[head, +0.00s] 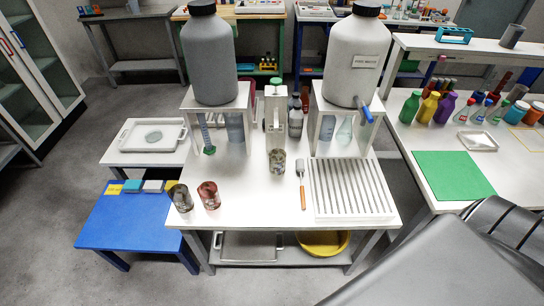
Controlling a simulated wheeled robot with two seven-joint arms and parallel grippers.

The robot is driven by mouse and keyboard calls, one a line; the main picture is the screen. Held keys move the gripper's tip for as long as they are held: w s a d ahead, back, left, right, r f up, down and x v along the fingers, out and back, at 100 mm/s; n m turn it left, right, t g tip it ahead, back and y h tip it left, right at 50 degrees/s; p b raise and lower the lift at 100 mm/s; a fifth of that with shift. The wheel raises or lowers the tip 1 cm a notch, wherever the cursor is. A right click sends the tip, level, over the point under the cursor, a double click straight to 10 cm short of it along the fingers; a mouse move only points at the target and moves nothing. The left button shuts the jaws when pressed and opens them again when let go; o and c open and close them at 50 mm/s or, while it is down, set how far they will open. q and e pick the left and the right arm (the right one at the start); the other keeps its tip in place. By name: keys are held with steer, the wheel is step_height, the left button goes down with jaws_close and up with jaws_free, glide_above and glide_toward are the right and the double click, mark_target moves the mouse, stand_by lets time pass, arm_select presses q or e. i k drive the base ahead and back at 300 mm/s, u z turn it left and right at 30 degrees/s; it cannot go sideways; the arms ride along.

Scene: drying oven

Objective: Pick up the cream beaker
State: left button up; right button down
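Three small beakers stand on the white bench (250,205). One glass beaker with a dark, greyish look (182,199) stands at the bench's front left corner. A reddish beaker (209,196) stands just right of it. The beakers are small in the picture, so I cannot tell for sure which is the cream one. Neither gripper shows in the head view.
Two large jugs, grey (208,60) and white (355,60), stand on raised white stands at the back. A brush-like tool (301,185) and a slatted rack (350,188) lie right of centre. A blue table (125,222) stands left. The bench's front middle is clear.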

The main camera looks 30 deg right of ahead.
mark_target(277, 158)
steer(key=u, duration=1.55)
steer(key=k, duration=1.5)
steer(key=z, duration=2.55)
steer(key=i, duration=0.5)
